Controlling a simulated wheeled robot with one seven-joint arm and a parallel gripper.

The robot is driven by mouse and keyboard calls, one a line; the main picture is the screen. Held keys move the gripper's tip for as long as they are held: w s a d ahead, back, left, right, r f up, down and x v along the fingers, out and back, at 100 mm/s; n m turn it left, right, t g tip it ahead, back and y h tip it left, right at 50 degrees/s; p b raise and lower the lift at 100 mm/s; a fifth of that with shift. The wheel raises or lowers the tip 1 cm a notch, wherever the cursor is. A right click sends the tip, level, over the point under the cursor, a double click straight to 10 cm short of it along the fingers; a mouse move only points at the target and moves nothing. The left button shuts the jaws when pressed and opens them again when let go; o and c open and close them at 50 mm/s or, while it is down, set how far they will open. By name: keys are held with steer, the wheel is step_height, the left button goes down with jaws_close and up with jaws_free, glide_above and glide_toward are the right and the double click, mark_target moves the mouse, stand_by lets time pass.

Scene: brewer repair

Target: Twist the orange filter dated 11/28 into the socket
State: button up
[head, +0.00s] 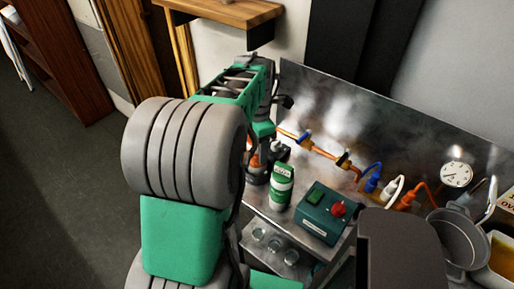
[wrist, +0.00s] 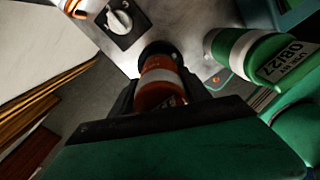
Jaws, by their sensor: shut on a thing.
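The orange filter (wrist: 162,88) has a white band and a partly visible dark label; its date is not readable. My gripper (wrist: 160,98) is shut around it, with a dark finger on each side. The filter's far end meets a dark round socket (wrist: 158,50) in the metal surface; I cannot tell how deeply it is seated. In the head view, a bit of the orange filter (head: 254,160) shows beside my arm, and the arm hides most of the gripper.
A green-and-white filter (wrist: 236,46), labelled use by 08/27, stands close on the right; it also shows in the head view (head: 281,188). A knob (wrist: 120,22) lies up left. A green box with red button (head: 324,214), pipes (head: 318,149) and a pot (head: 460,238) are further right.

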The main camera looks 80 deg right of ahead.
steer(key=shift+f, duration=0.35)
stand_by(0.6)
steer(key=n, duration=0.4)
steer(key=shift+w, duration=0.1)
steer(key=n, duration=0.3)
steer(key=o, duration=1.5)
steer(key=shift+c, duration=0.2)
steer(key=shift+o, duration=0.3)
steer(key=o, duration=0.4)
steer(key=shift+c, duration=0.2)
